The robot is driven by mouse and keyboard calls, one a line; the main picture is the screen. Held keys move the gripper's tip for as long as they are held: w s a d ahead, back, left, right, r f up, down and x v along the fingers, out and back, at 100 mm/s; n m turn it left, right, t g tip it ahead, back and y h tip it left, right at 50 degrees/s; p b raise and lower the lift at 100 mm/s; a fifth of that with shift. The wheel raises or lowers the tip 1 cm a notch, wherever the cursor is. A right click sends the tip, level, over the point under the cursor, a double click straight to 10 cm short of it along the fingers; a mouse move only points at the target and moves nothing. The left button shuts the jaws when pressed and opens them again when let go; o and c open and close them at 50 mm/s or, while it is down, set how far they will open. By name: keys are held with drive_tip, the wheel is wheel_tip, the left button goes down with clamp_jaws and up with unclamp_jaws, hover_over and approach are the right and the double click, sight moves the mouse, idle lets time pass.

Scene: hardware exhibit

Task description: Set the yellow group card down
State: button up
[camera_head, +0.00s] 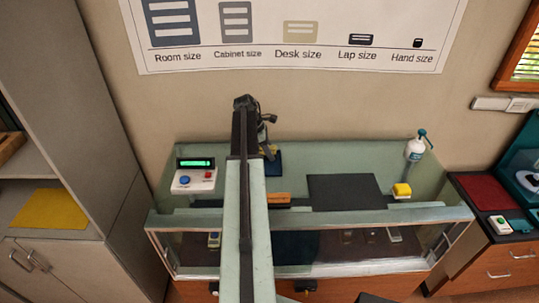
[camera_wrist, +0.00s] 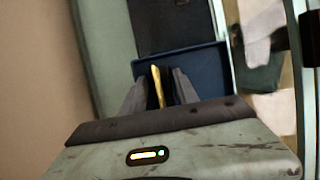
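The yellow card (camera_wrist: 158,88) shows as a narrow strip between the two fingers of my gripper (camera_wrist: 158,92) in the wrist view. Dark gaps show on both sides of it, so the fingers look open around it. Behind it is a dark blue tray (camera_wrist: 208,60); I cannot tell whether the card touches it. In the head view my gripper (camera_head: 268,150) is at the back of the glass case, over the blue tray (camera_head: 277,166), largely hidden by my arm. A bit of yellow shows there.
An orange-brown block (camera_head: 277,198) lies near my arm. A yellow sheet (camera_head: 52,208) lies on the left shelf.

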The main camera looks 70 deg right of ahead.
drive_tip(key=shift+r, duration=0.15)
drive_tip(key=shift+r+p, duration=0.25)
drive_tip(key=shift+p, duration=0.15)
drive_tip(key=p+v, duration=1.1)
drive_tip(key=v, duration=0.1)
drive_tip(key=shift+f, duration=0.2)
